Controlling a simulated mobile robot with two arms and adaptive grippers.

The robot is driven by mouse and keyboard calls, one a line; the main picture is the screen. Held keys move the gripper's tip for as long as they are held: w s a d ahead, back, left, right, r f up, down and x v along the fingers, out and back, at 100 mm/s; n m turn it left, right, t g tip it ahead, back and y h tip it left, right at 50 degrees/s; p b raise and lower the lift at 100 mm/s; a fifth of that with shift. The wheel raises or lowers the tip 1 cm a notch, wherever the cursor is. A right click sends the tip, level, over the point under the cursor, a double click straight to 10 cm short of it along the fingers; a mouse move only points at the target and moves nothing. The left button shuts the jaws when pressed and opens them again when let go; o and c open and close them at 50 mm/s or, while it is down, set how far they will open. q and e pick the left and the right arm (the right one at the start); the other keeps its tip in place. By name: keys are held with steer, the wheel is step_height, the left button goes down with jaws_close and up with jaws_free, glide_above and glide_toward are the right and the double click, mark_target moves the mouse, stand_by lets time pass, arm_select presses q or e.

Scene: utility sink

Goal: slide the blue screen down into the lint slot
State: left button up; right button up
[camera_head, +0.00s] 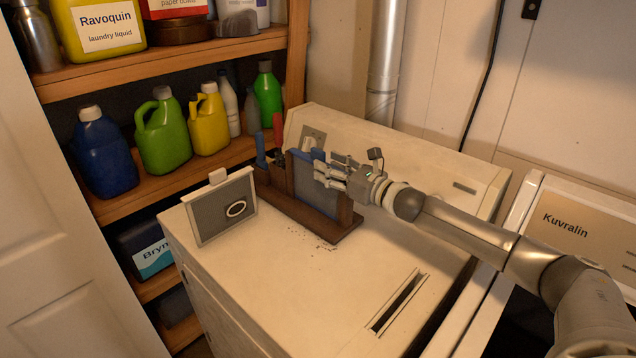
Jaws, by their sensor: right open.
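The blue screen (312,187) is a dark panel with blue edging. It stands upright in a wooden holder (338,232) on top of the cream machine. My right gripper (330,170) reaches in from the right, with its open fingers at the upper right part of the screen. The fingers overlap the screen in this view, and I cannot tell whether they touch it. The lint slot (400,302) is a dark narrow opening in a pale frame near the front right of the machine top. My left gripper is out of view.
Red- and blue-handled tools (277,131) stand at the holder's left end. Shelves with bottles are on the left. The top between holder and slot is mostly clear.

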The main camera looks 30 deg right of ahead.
steer(key=shift+c, duration=0.2)
jaws_close()
steer(key=shift+r, duration=0.15)
